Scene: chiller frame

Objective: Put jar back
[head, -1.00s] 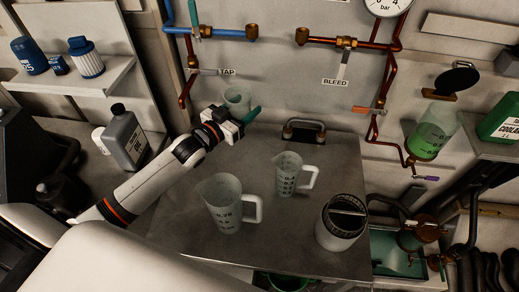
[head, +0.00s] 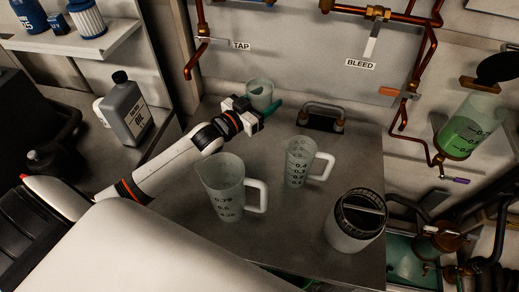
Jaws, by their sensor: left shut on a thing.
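A small frosted, clear jar (head: 260,92) is at the back left of the grey worktop. My left gripper (head: 262,112) is at its near side, with a teal finger showing to the right, and is shut on it. The gripper hides the jar's lower part, so I cannot tell whether its base touches the worktop. My right gripper is out of view.
A large measuring jug (head: 224,190) and a smaller one (head: 298,163) stand on the worktop (head: 285,225). A white container with a black lid (head: 355,222) stands at right. A grey oil bottle (head: 127,112) is at left. Copper pipes (head: 419,75) run behind.

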